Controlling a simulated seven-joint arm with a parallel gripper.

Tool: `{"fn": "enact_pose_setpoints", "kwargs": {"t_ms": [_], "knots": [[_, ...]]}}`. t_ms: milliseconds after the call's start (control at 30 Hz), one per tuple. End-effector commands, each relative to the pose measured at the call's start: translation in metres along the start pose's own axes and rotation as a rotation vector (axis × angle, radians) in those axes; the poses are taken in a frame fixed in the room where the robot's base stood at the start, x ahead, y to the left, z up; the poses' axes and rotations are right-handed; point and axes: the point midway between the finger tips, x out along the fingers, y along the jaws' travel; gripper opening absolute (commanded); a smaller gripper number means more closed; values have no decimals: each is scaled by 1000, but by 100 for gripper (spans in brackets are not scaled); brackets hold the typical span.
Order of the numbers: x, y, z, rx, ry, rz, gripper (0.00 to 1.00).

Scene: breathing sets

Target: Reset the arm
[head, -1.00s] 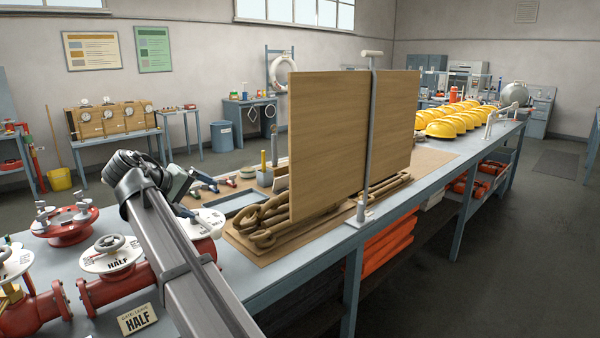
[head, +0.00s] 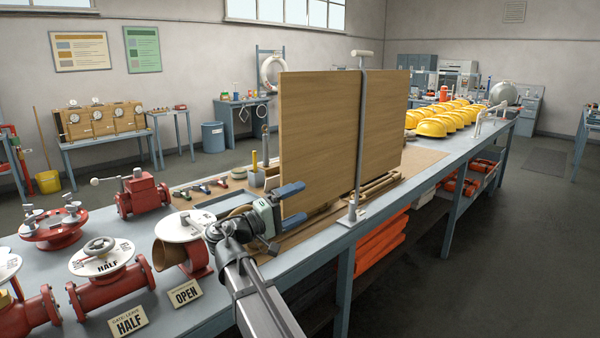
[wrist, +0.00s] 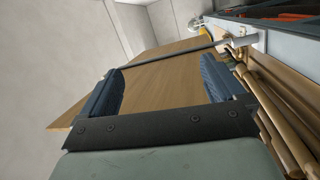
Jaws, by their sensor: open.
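My gripper (head: 292,204) has blue fingers and is open, with nothing held between them. In the head view it is at the lower left part of an upright wooden board (head: 325,140), in front of its face. In the wrist view my gripper (wrist: 162,72) points toward the board (wrist: 165,88), whose face fills the space between the fingers. I cannot tell if a finger touches the board. My arm reaches up from the bottom of the head view and hides part of the bench.
A grey post (head: 360,140) stands at the board's front. Red valves (head: 110,280) and label cards, "HALF" (head: 128,319) and "OPEN" (head: 186,295), are left of my arm. Yellow helmets (head: 432,128) stand farther along the bench (head: 390,215). Thick brown links (wrist: 285,130) lie below the board.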

Motion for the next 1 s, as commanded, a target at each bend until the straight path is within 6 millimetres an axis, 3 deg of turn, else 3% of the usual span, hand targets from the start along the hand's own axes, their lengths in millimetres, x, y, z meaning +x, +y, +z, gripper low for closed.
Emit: {"fn": "enact_pose_setpoints", "kwargs": {"t_ms": [267, 467, 767, 1000], "knots": [[23, -82, 26, -85, -13, -79, 96], [37, -176, 58, -165, -36, -228, 96], [44, -308, 126, -265, -99, -473, 96], [35, -404, 197, -325, -180, -680, 96]]}}
